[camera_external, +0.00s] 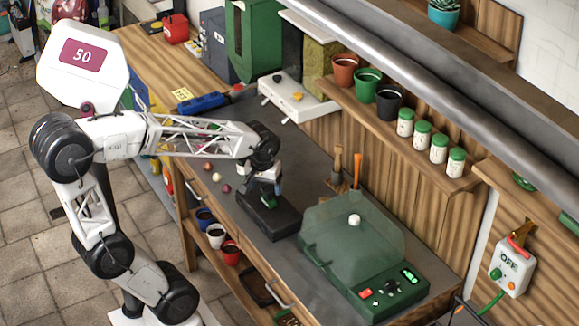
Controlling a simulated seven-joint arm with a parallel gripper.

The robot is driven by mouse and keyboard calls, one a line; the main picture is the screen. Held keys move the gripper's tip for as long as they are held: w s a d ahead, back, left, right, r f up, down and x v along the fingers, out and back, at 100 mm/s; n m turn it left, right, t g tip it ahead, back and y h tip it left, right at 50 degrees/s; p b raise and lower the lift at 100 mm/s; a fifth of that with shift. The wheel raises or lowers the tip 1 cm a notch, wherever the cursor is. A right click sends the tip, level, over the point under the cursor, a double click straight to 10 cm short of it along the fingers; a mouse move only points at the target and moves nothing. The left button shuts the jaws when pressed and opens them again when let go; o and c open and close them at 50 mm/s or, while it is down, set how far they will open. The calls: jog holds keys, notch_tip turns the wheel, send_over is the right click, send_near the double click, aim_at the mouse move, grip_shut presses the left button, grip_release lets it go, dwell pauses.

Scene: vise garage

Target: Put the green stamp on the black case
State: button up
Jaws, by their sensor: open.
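The black case (283,222) is a low dark box on the grey workbench, left of the green machine with the clear lid. My gripper (267,190) points down just above the case and is open. A small green piece, which looks like the green stamp (277,201), shows at the fingertips over the top of the case. It is partly hidden by the gripper, and I cannot tell whether it rests on the case or touches the fingers.
The green machine (352,248) stands to the right. Several small balls, one of them pale (216,177), lie left of the case. A brush (337,165) and an orange-handled tool (356,172) stand behind. A shelf (440,165) with pots and jars overhangs the back.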

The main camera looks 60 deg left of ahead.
jog(key=s+d+r+m+t+h, duration=0.1)
jog(key=s+d+m, duration=0.6)
jog(key=s+m, duration=0.1)
jog(key=shift+s, duration=0.65)
